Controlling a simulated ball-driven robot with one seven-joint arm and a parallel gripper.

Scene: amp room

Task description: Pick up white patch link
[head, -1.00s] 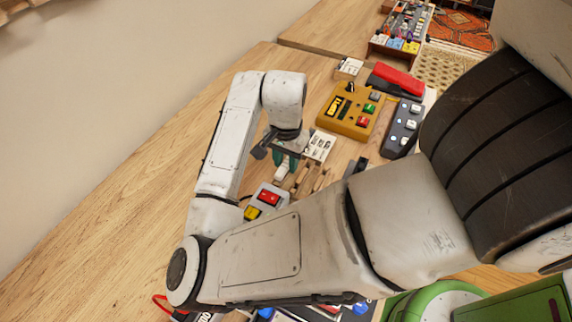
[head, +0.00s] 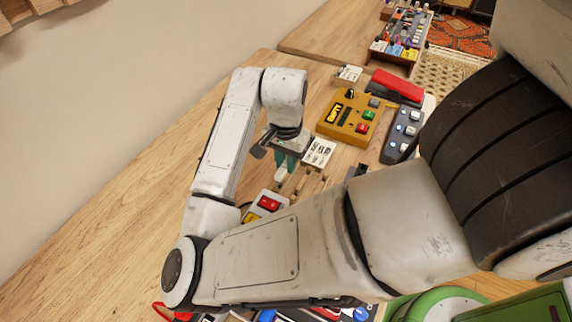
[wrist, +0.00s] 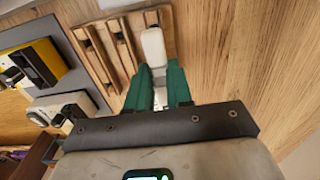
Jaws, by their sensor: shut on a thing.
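My gripper (head: 284,163) has green fingers pointing down at the wooden table. It is shut on the white patch link (head: 281,173), a small pale block that sticks out below the fingertips. In the wrist view the white patch link (wrist: 154,50) shows between the green fingers (wrist: 159,88) and extends past them. It lies over or beside the edge of a slatted wooden rack (wrist: 110,50); I cannot tell whether it touches the rack. The part of the link between the fingers is partly hidden.
A yellow pedal (head: 347,116) with coloured buttons, a dark grey pedal (head: 402,131) and a red-topped item (head: 398,84) stand right of my gripper. A grey pedal with a red button (head: 268,203) is close in front. Bare table (head: 120,220) lies to the left.

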